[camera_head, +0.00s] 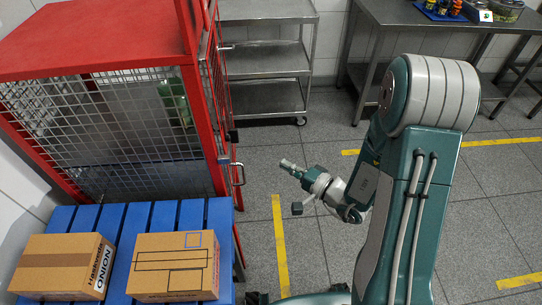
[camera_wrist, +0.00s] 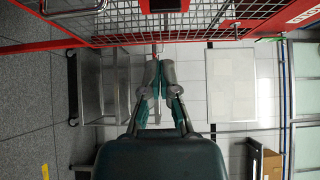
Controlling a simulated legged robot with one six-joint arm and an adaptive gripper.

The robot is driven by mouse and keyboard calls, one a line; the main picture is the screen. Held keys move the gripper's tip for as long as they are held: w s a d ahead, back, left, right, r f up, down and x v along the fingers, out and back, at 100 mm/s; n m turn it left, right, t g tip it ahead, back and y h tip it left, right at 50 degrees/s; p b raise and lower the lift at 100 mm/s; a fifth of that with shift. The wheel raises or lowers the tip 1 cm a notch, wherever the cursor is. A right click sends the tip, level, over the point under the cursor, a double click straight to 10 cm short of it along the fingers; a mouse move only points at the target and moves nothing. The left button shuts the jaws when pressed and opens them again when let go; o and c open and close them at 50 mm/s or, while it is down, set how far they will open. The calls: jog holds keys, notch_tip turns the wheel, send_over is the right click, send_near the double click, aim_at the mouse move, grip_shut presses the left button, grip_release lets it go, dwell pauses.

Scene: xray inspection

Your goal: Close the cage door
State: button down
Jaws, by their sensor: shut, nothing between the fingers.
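The red cage (camera_head: 95,68) with wire mesh walls stands at the left in the head view. Its door side (camera_head: 211,85) faces right and is seen nearly edge-on, so I cannot tell whether the door is fully shut or ajar. A metal handle (camera_head: 240,173) sticks out low on that side. My gripper (camera_head: 285,163) is to the right of the handle, apart from it, shut and empty. In the wrist view my gripper (camera_wrist: 158,66) points toward a red frame bar (camera_wrist: 130,44) with mesh, and a metal handle (camera_wrist: 75,10) shows at top left.
Blue slats (camera_head: 120,222) with two cardboard boxes (camera_head: 65,265) (camera_head: 175,265) lie in front of the cage. A metal shelf cart (camera_head: 268,65) stands behind, and a steel table (camera_head: 440,22) is at the back right. Grey floor (camera_head: 300,235) between is clear.

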jog(key=shift+v, duration=1.25)
jog(key=shift+s, duration=0.1)
jog(key=s+a+r+n+g+h, duration=0.1)
jog(key=s+a+r+n+g, duration=0.25)
jog(key=s+g, duration=0.3)
jog(key=s+a+r+n+g+h, duration=0.1)
jog(key=s+a+r+n+g, duration=0.2)
jog(key=s+r+n+g, duration=0.3)
jog(key=s+d+r+m+t+h, duration=0.1)
jog(key=s+d+r+t+h, duration=0.3)
jog(key=d+h, duration=0.7)
notch_tip(320, 180, up, 4)
jog(key=shift+d+t, duration=0.25)
jog(key=shift+t, duration=0.8)
